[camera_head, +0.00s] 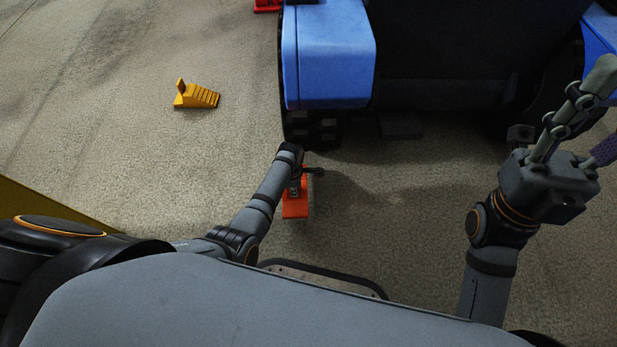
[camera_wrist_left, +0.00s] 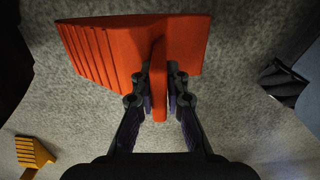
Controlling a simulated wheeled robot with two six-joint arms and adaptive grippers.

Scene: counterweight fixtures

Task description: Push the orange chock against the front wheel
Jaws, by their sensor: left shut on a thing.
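The orange chock (camera_head: 294,207) is on the floor just in front of the near left wheel of the blue vehicle. My left gripper (camera_head: 297,178) is over it and hides part of it. In the left wrist view, the gripper is shut on the upright fin of the orange chock (camera_wrist_left: 88,52), with its ribbed slope to the left. The dark front wheel (camera_head: 313,130) is under the blue fender. The chock appears short of the wheel; the arm partly hides the gap. My right gripper (camera_head: 604,108) is raised at the right, its fingers apart and empty.
A yellow chock (camera_head: 197,95) lies on the floor at the left and shows in the left wrist view (camera_wrist_left: 33,152). The blue vehicle (camera_head: 328,55) fills the upper right. A red thing (camera_head: 267,5) is cut off at the top. Carpet between is clear.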

